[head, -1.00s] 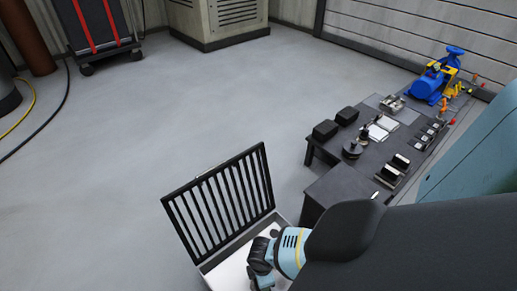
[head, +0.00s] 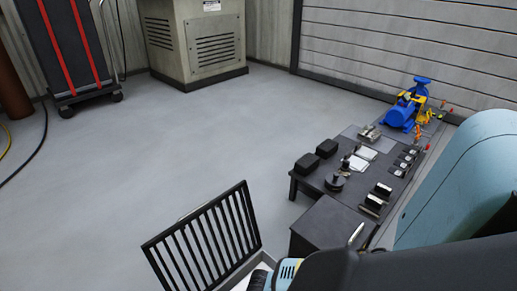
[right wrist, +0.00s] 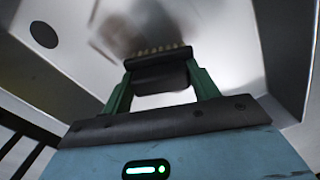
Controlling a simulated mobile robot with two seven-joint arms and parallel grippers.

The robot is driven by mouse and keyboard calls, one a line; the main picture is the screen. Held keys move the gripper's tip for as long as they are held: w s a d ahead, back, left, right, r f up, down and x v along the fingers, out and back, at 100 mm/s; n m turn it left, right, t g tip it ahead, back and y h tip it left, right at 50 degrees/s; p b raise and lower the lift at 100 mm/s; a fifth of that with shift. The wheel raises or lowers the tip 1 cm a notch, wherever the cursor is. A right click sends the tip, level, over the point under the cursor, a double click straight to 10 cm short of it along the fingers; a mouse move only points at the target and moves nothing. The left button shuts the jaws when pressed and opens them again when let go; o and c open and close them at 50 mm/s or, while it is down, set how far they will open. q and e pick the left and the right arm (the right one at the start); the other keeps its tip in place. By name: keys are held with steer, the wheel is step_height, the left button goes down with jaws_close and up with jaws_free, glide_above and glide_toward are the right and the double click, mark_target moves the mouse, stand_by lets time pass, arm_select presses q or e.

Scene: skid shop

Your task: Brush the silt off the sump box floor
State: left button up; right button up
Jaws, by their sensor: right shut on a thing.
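In the right wrist view my right gripper (right wrist: 160,82) is shut on a dark brush (right wrist: 160,72) with a row of pale bristles on its far side. The brush is inside the pale sump box (right wrist: 245,35), close to its floor. A blurred brown patch of silt (right wrist: 120,35) lies on the floor just beyond the bristles. Whether the bristles touch the floor is unclear. In the head view the box's dark slatted grate (head: 205,238) stands tilted up at the bottom edge. The box interior is mostly cut off there. My left gripper is out of view.
A dark round hole (right wrist: 44,35) shows in the box at upper left. A dark workbench (head: 325,222) with small parts stands right of the box. A blue pump (head: 402,113) is at its far end. Open grey floor (head: 120,160) lies beyond the grate.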

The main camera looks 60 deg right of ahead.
steer(key=shift+s+d, duration=0.3)
steer(key=shift+d, duration=0.55)
steer(key=shift+s+d, duration=0.3)
steer(key=shift+d, duration=0.7)
steer(key=shift+d, duration=0.1)
steer(key=shift+s+d+r, duration=0.1)
steer(key=shift+s+d, duration=0.1)
steer(key=shift+d, duration=0.65)
steer(key=shift+s+d, duration=0.15)
steer(key=shift+d, duration=0.7)
steer(key=shift+d, duration=0.1)
steer(key=shift+s+d+b, duration=0.25)
steer(key=shift+d+b, duration=0.15)
steer(key=shift+d, duration=0.5)
steer(key=shift+s+d+b, duration=0.2)
steer(key=shift+d+b, duration=0.2)
steer(key=shift+d, duration=0.5)
steer(key=shift+w+d+b, duration=0.2)
steer(key=shift+w+b, duration=0.3)
steer(key=shift+w, duration=0.4)
